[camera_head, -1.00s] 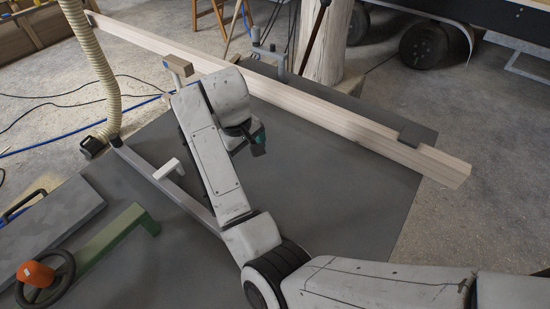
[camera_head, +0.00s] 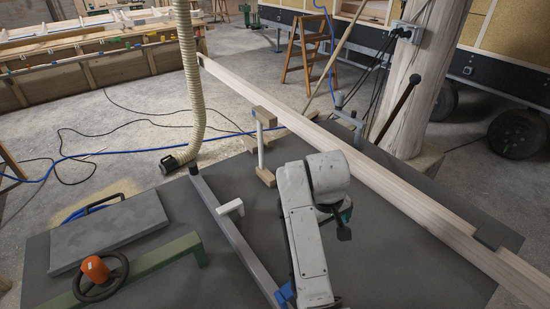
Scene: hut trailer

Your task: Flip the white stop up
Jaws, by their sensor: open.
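The white stop (camera_head: 231,207) is a small white L-shaped piece on the long grey metal rail (camera_head: 240,243), left of my arm.
A long wooden beam (camera_head: 400,205) crosses the dark table (camera_head: 385,275). A white post with wooden blocks (camera_head: 262,147) stands behind the stop. A green bar (camera_head: 155,262), a black handwheel with an orange knob (camera_head: 97,269) and a grey slab (camera_head: 108,232) lie left. A ribbed hose (camera_head: 192,80) hangs behind.

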